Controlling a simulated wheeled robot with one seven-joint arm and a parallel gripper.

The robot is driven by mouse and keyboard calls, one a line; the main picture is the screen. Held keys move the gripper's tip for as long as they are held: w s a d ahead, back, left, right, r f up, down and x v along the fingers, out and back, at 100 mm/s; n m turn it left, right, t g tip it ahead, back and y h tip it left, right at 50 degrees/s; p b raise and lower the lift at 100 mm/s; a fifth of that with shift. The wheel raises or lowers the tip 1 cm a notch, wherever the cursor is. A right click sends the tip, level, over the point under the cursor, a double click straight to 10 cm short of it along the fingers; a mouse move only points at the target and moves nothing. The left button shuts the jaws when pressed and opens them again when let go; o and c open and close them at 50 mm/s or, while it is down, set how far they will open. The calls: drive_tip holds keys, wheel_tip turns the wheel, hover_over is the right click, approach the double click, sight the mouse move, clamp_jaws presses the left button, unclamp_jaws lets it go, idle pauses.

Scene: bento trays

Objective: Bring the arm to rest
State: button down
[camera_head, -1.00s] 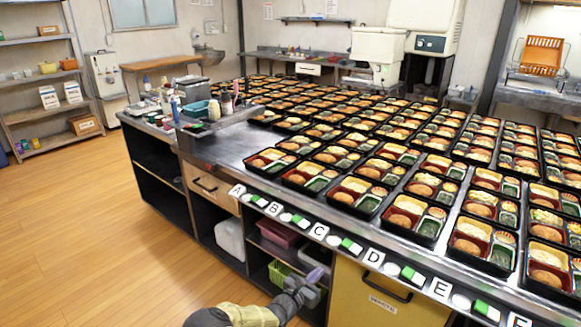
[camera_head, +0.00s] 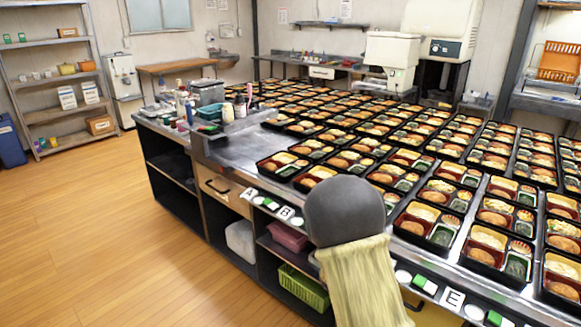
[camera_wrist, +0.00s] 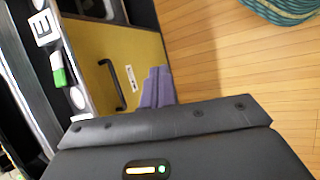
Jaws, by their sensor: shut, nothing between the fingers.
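My gripper (camera_wrist: 157,86) shows in the wrist view as two purple-grey fingers pressed together, shut and empty. It is in front of a yellow cabinet door (camera_wrist: 98,40) with a black handle, apart from the counter top as far as I can tell. In the head view a rounded dark grey joint and a cream-covered link of my arm stand up at the bottom middle, in front of the counter edge. My gripper is not visible there.
The steel counter (camera_head: 236,150) holds many bento trays (camera_head: 428,225) in rows. Lettered tags (camera_head: 452,299) line its front edge. Open shelves below hold a green basket (camera_head: 303,287). Wooden floor (camera_head: 90,235) is clear at left. A teal striped object (camera_wrist: 278,10) lies on the floor in the wrist view.

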drive_tip(key=s+a+r+m+t+y, duration=0.3)
drive_tip(key=s+a+r+m+y, duration=0.25)
drive_tip(key=s+r+m, duration=0.4)
wheel_tip(320, 180, up, 18)
drive_tip(key=n+p, duration=0.1)
drive_tip(key=p, duration=1.5)
drive_tip(key=shift+s+d+r+y, duration=0.2)
drive_tip(key=shift+s+y, duration=0.15)
drive_tip(key=shift+s, duration=0.1)
